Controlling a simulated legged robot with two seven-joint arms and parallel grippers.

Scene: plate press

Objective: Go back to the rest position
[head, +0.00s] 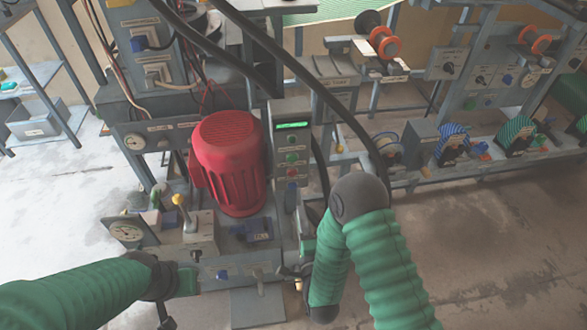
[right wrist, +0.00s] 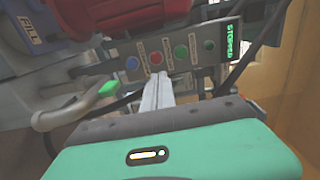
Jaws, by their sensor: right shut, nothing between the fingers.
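My right gripper (head: 296,270) is low in front of the press in the head view, small and partly hidden by its own arm. In the right wrist view its two fingers (right wrist: 158,82) are together, with nothing between them. They point toward the control panel (right wrist: 180,58), which has blue, red and green buttons and a display (right wrist: 232,35) reading "STOPPED". Contact with the panel cannot be made out. The panel (head: 291,150) stands upright right of the red motor in the head view. My left gripper (head: 187,280) is at the lower left, its fingers not clear.
The red motor (head: 228,160) stands on the grey press frame. A lever with a yellow knob (head: 179,200) and a gauge (head: 127,233) are near my left gripper. A black hose (head: 345,110) arches behind my right arm. Open floor (head: 480,240) lies to the right.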

